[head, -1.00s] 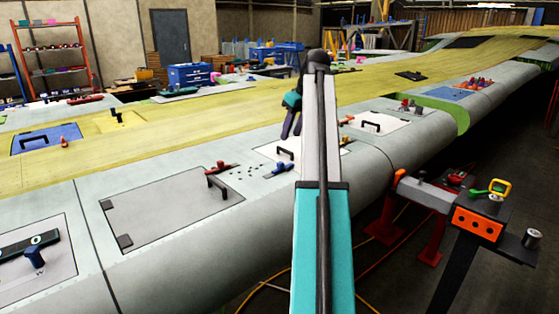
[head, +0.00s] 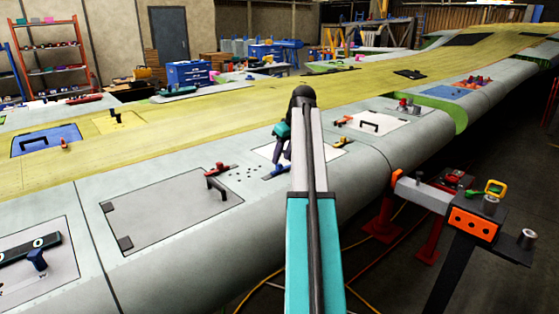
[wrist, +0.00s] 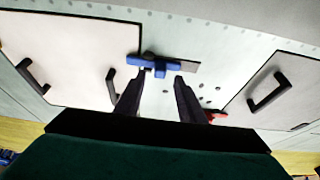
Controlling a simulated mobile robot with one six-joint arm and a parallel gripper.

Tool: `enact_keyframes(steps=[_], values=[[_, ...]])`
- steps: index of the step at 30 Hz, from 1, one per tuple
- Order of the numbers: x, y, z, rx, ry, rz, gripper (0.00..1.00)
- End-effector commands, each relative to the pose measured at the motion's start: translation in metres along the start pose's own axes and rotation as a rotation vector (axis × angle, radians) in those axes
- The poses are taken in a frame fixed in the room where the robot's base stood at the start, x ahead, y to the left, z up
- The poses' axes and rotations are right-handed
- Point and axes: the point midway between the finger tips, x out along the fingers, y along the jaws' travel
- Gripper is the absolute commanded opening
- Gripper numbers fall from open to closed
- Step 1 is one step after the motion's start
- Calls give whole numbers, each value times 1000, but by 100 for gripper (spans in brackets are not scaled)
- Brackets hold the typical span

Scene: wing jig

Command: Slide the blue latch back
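The blue latch (wrist: 160,65) lies at the edge of a white panel (wrist: 75,55) in the wrist view, on a grey slide plate. In the head view the blue latch (head: 275,171) shows just left of my arm. My gripper (wrist: 155,82) is open, with one dark finger on each side of the latch's middle knob and the fingertips close to it. I cannot tell whether they touch it. In the head view my gripper (head: 282,152) is partly hidden behind my arm.
Small holes (head: 250,172) lie between the latches. A black handle (wrist: 112,87) stands near my left finger. An orange-fronted fixture (head: 472,222) stands at the right.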

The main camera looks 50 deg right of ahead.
Motion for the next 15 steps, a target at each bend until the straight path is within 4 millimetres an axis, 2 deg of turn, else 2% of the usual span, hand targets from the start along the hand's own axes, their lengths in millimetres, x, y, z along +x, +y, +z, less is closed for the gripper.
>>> enact_keyframes(steps=[7,15], values=[[24,0,0,0,-2,-1,36],[32,0,0,-1,0,0,36]])
